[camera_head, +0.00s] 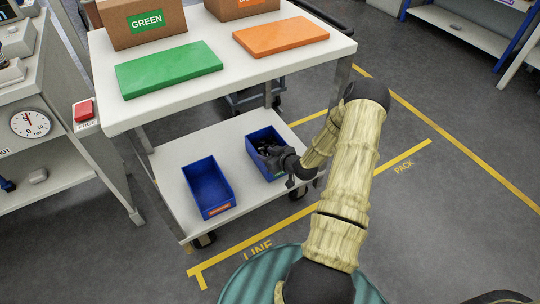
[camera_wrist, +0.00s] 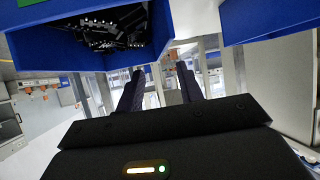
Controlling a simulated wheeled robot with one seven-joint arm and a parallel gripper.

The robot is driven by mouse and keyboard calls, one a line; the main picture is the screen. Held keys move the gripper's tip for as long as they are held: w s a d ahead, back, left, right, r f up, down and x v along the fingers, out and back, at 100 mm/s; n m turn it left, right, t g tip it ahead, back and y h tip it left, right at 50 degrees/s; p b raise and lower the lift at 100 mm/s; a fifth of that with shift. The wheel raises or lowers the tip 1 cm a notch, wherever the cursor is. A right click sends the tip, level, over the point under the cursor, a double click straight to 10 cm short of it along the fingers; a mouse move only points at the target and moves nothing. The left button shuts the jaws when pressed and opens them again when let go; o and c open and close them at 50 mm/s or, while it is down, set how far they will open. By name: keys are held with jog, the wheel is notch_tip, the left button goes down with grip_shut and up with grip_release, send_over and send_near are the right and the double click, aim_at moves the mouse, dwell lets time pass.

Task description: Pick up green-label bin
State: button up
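In the head view a blue bin (camera_head: 259,138) with dark parts in it stands at the right of the cart's lower shelf. A small patch of its green label (camera_head: 280,175) shows beside my gripper. My gripper (camera_head: 275,160) is at this bin's near right side and hides part of it. In the wrist view the bin (camera_wrist: 140,58) is at upper left, its black contents visible and a green label (camera_wrist: 36,2) at the top edge. My gripper's fingers (camera_wrist: 161,88) are apart with nothing seen held between them. I cannot tell whether they touch the bin.
A second blue bin (camera_head: 207,185) with an orange label stands to the left on the lower shelf (camera_head: 172,165). The upper shelf (camera_head: 110,105) carries a green mat (camera_head: 168,68), an orange mat (camera_head: 280,37) and cardboard boxes. A cart leg (camera_head: 338,85) stands close to my arm.

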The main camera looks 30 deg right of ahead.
jog(key=w+f+b, duration=0.1)
jog(key=w+a+f+b, duration=0.1)
jog(key=w+f, duration=0.1)
jog(key=shift+w+a+f+b, duration=0.1)
jog(key=shift+a+f+b, duration=0.1)
jog(key=shift+b, duration=0.2)
jog(key=shift+w, duration=0.25)
jog(key=shift+a, duration=0.1)
grip_shut()
jog(key=shift+s+d, duration=0.1)
jog(key=shift+d, duration=0.1)
jog(key=shift+a, duration=0.15)
dwell(0.4)
